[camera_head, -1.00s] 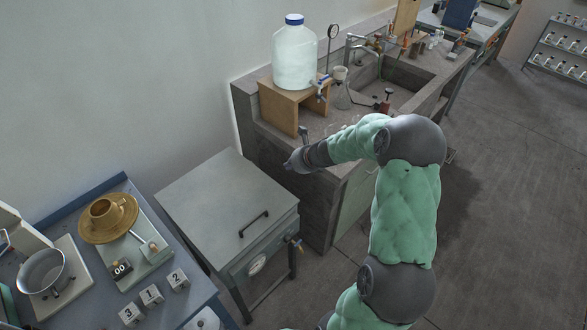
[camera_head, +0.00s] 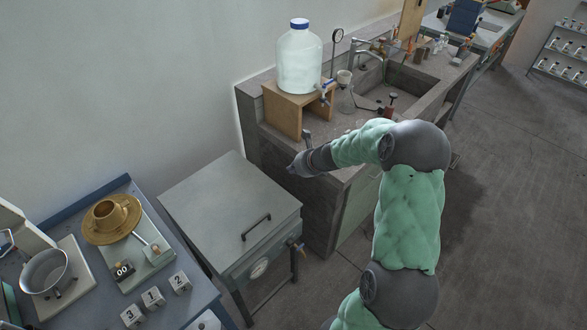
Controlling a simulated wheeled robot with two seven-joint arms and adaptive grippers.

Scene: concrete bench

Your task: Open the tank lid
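The tank (camera_head: 262,262) is a grey metal box on legs, with a gauge and a small tap on its front. Its flat lid (camera_head: 222,200) lies shut on top, with a dark bar handle (camera_head: 256,227) near the front edge. My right arm comes in from the lower right, and my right gripper (camera_head: 297,168) is above and beyond the lid's right side, near the sink bench, apart from the handle. It is small and seen end-on, so its fingers cannot be made out. My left gripper is out of view.
The concrete sink bench (camera_head: 316,196) stands right of the tank, with a large bottle (camera_head: 299,60) on a wooden stand. Floor in front is clear.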

